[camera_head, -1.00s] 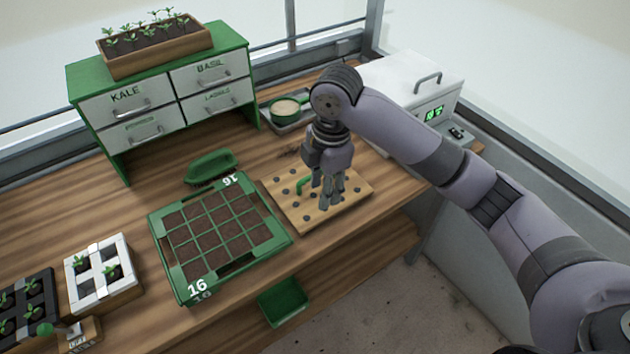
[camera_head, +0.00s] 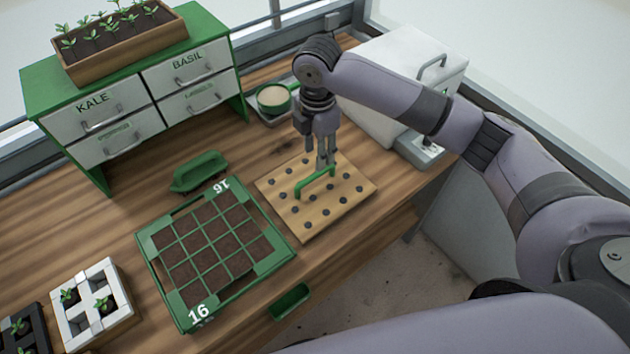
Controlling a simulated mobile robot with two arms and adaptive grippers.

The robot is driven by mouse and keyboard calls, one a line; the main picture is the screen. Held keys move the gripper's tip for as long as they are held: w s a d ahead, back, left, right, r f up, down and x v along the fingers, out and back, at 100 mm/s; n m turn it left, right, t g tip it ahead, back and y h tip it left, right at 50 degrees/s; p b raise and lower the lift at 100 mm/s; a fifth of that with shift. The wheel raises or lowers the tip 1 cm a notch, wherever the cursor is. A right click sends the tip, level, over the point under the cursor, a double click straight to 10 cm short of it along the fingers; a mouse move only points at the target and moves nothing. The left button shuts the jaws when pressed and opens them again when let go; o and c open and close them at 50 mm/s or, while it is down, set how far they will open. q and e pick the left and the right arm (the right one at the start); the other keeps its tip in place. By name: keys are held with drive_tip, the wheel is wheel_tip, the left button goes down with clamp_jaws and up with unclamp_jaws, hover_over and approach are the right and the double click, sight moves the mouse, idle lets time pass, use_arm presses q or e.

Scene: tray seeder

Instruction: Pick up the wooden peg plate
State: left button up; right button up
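The wooden peg plate (camera_head: 338,211) lies flat on the bench, right of the green seed tray. It has rows of dark pegs and a green arched handle (camera_head: 314,181) at its middle. My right gripper (camera_head: 325,165) points down over the far side of the plate, its fingertips close to the right part of the handle. Whether the fingers touch or hold the handle I cannot tell, nor how far they are apart. My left gripper is not in view.
The green tray with soil cells (camera_head: 160,279) sits left of the plate. A pan with a cream-filled cup (camera_head: 274,97) and a white machine (camera_head: 385,62) stand at the back. The drawer cabinet (camera_head: 110,135) is at the left.

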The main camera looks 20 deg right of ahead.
sight(315, 174)
wheel_tip(315, 174, down, 3)
drive_tip(key=shift+w+f+p, duration=0.15)
drive_tip(key=shift+f+p, duration=0.05)
drive_tip(key=shift+p, duration=0.15)
wheel_tip(315, 174, down, 3)
drive_tip(key=shift+r+p, duration=0.1)
drive_tip(key=shift+p, duration=0.5)
wheel_tip(315, 174, down, 4)
drive_tip(key=shift+a+r+p, duration=0.15)
drive_tip(key=shift+r+p, duration=0.1)
drive_tip(key=shift+p, duration=0.35)
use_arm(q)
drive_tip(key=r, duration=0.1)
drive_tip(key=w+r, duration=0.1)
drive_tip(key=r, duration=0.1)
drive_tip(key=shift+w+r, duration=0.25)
use_arm(e)
drive_tip(key=shift+w+f, duration=0.1)
drive_tip(key=shift+f, duration=0.15)
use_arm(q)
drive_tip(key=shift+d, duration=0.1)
use_arm(e)
drive_tip(key=shift+c, duration=0.4)
clamp_jaws()
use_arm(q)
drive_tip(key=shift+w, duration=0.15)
